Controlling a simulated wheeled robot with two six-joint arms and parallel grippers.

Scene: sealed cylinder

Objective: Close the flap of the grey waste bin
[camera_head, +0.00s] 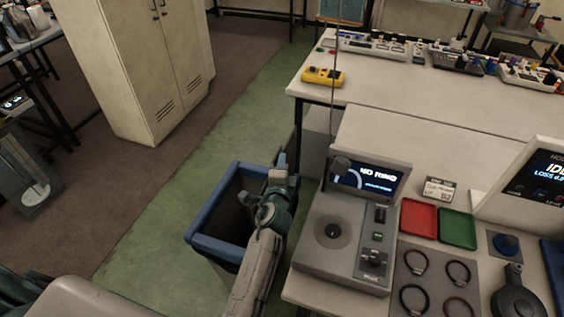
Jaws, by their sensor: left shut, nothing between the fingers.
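The waste bin (213,246) stands on the floor left of the workbench, with a thick blue rim around a dark opening. The opening shows uncovered. I cannot make out the flap clearly; my arm hides the bin's right side. My left gripper (281,161) is shut and empty, over the right rear part of the bin, near the bench edge. Whether it touches the bin I cannot tell. My right gripper is not in view.
The workbench at right holds a grey device with a "NO RING" screen (366,177), a red tray (418,217), a green tray (457,229) and several rings. A yellow meter (323,77) lies on the rear table. Green floor left of the bin is clear up to a cabinet (140,75).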

